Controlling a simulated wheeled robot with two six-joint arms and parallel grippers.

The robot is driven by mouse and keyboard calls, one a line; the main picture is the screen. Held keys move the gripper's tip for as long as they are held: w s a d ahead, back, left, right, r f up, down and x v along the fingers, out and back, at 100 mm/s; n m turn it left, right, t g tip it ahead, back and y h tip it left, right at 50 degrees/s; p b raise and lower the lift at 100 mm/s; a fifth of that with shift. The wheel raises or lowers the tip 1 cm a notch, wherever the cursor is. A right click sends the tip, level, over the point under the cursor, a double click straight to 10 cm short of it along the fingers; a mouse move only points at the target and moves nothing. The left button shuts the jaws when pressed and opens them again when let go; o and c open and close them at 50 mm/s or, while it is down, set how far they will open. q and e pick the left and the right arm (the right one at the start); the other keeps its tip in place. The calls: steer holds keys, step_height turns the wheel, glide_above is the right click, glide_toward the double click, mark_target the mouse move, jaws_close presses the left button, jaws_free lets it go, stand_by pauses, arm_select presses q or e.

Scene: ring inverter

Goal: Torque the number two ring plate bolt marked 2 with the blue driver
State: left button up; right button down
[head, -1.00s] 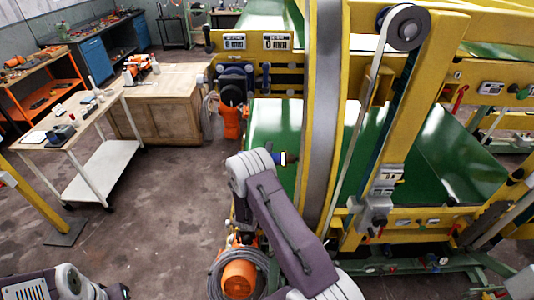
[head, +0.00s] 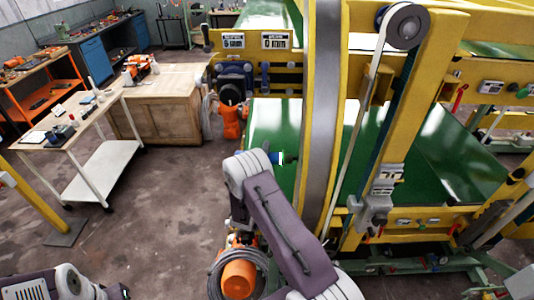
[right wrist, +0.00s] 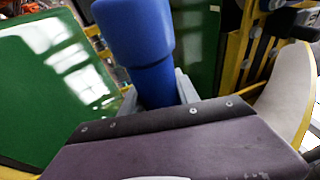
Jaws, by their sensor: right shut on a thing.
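The blue driver (right wrist: 140,45) stands large in the right wrist view, its lower part between the grey fingers of my right gripper (right wrist: 158,92), which is shut on it. The bolt marked 2 cannot be made out, nor can any contact with the driver. My left gripper is out of view; only part of its arm shows lower left.
A green panel (head: 268,122) lies behind the driver inside the yellow frame (head: 430,110). A belt pulley (head: 403,27) is at the upper right. An orange machine with a coiled hose (head: 238,277) stands below my right arm. Open floor lies to the left.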

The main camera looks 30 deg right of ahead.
steer(key=shift+w+a+r+b, duration=0.15)
steer(key=shift+w+a, duration=0.2)
steer(key=shift+a, duration=0.25)
steer(key=shift+w+a+f+b, duration=0.15)
steer(key=shift+w+a, duration=0.2)
steer(key=shift+a, duration=0.2)
steer(key=shift+w+a+r+b, duration=0.15)
steer(key=shift+w+a, duration=0.2)
steer(key=shift+a, duration=0.25)
